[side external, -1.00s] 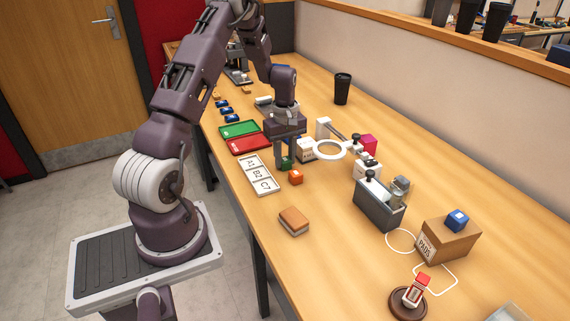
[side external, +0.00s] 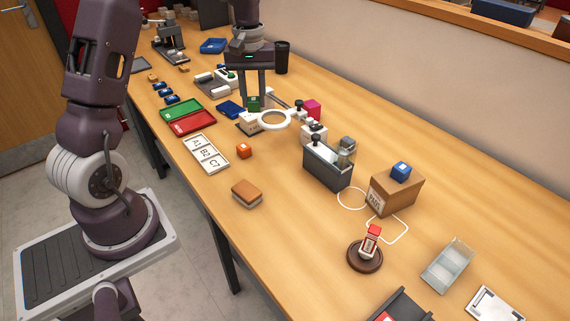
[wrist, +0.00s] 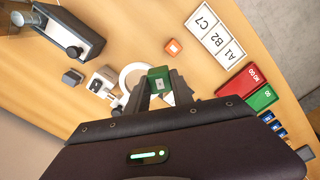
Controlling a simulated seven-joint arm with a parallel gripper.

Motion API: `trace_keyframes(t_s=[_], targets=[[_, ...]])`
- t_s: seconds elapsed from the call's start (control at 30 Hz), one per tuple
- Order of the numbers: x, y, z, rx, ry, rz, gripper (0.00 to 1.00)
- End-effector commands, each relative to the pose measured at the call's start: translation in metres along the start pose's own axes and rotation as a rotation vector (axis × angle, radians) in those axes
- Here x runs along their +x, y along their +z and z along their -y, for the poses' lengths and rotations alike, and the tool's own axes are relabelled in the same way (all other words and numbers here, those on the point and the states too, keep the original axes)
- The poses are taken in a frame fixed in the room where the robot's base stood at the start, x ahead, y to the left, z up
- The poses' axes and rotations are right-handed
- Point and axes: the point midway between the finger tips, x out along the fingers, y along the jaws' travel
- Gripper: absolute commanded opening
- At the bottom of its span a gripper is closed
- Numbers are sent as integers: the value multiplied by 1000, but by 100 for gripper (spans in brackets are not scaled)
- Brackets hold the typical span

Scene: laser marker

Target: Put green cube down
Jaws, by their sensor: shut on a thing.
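A small green cube (side external: 254,103) is between the fingertips of my gripper (side external: 255,100). The gripper is shut on it, fingers pointing down. In the wrist view the green cube (wrist: 158,74) shows at the tips of my gripper (wrist: 160,86), with a pale mark on its face.
An orange cube (side external: 243,151) sits beside a white A1/B2/C7 card (side external: 206,153). Red (side external: 193,123) and green (side external: 181,110) trays lie left. A black cup (side external: 282,57) stands behind. Table front is clear around a sponge-like block (side external: 247,192).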

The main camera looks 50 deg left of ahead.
Motion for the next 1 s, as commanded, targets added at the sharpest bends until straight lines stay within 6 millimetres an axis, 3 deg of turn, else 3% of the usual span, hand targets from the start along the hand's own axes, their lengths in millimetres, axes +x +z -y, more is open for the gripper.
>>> trace_keyframes(t_s=[0.2, 0.3, 0.43, 0.53, 0.7, 0.8, 0.93, 1.0], targets=[[-39, 61, -72, 701, 0, -3, 0], [-54, 88, -94, 971, -2, -3, 0], [-64, 110, -107, 1182, -6, -2, 0], [-51, 118, -107, 1212, -7, 6, 0], [16, 135, -84, 1053, -7, 12, 0], [41, 144, -71, 978, -8, 7, 0], [52, 146, -66, 937, -7, 1, 0], [51, 136, -70, 921, -7, -1, 0]])
